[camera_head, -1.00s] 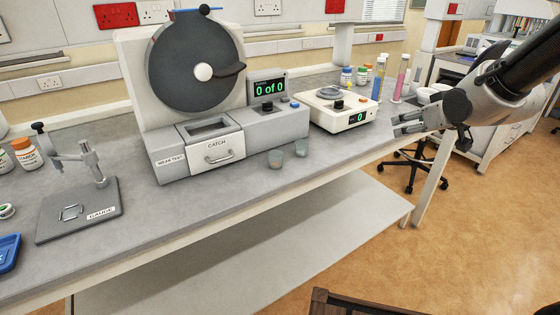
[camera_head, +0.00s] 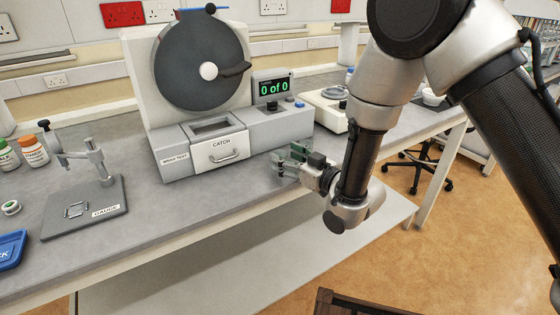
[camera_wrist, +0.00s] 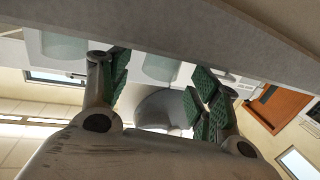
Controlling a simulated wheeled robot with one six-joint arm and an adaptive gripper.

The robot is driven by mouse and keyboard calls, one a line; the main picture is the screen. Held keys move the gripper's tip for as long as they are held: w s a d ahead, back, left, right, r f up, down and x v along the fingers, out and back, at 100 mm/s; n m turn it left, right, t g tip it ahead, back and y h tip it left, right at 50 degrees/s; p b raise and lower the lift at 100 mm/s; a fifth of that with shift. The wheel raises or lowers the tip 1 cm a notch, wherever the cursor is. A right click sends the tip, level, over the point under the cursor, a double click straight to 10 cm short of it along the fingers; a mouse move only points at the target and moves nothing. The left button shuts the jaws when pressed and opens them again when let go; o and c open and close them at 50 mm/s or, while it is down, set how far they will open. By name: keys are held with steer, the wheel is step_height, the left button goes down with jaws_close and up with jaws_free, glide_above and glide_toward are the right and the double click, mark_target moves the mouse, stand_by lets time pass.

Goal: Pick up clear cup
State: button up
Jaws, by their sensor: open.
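Two clear, faintly greenish cups show in the wrist view, hanging down from the grey bench surface at the top because that view is upside down. One clear cup (camera_wrist: 160,66) is between my two fingers, and the other clear cup (camera_wrist: 64,46) is outside the left finger. My gripper (camera_wrist: 160,88) is open, with green ridged pads on its fingers. In the head view my gripper (camera_head: 294,160) is low over the bench's front edge, in front of the wear tester. It mostly hides the cups there. Contact with either cup cannot be told.
The wear tester (camera_head: 200,75) with its catch drawer (camera_head: 221,152) stands just behind my gripper. A white balance (camera_head: 328,104) is to its right, partly behind my arm. The gauge stand (camera_head: 92,214) and a blue tray (camera_head: 10,248) are at left. Bench between gauge and gripper is clear.

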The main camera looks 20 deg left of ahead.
steer(key=shift+x, duration=1.45)
steer(key=c, duration=0.8)
steer(key=shift+c, duration=0.2)
